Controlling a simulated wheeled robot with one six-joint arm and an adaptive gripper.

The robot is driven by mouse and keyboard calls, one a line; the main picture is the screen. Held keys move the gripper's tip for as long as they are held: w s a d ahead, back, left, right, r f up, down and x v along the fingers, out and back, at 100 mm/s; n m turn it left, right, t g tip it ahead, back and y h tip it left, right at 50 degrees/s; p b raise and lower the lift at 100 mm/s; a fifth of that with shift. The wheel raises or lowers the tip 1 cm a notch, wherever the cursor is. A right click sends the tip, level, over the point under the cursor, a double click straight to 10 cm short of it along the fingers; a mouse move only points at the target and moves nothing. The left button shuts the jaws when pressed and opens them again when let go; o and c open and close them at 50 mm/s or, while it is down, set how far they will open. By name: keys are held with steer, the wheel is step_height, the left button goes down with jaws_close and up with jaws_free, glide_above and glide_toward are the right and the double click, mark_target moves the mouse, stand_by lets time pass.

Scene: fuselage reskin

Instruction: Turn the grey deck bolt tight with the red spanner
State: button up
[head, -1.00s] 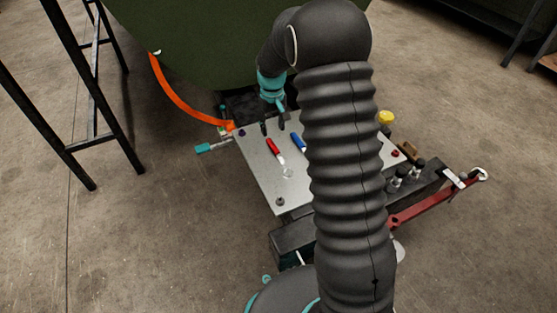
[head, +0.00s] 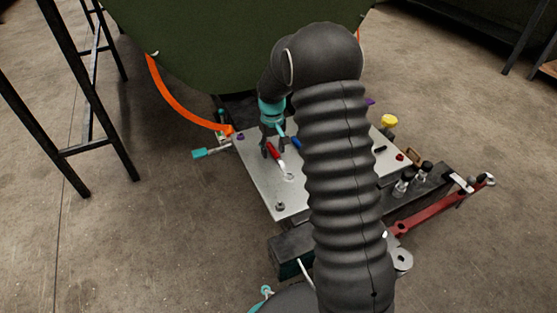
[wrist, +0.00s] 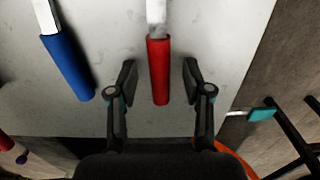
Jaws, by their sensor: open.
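The red spanner (head: 283,165) lies on the pale metal plate (head: 257,180), with its bright metal end towards the front. In the wrist view its red handle (wrist: 159,72) is between my two fingers, with a gap on each side. My gripper (head: 273,150) is open and low over the handle; it also shows in the wrist view (wrist: 159,85). The grey deck bolt (head: 280,206) stands at the plate's front left corner, in front of the spanner and apart from it. The bolt is not in the wrist view.
A blue spanner (wrist: 68,65) lies left of the red one in the wrist view. A purple bolt (head: 240,136) and a red bolt (head: 400,156) stand on the plate. A teal-handled clamp (head: 203,153) juts out at left. My arm hides much of the plate's right half.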

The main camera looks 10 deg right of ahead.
jaws_close()
steer(key=shift+r, duration=0.1)
steer(key=shift+r+p, duration=2.1)
steer(key=shift+r, duration=0.85)
steer(key=shift+f, duration=0.1)
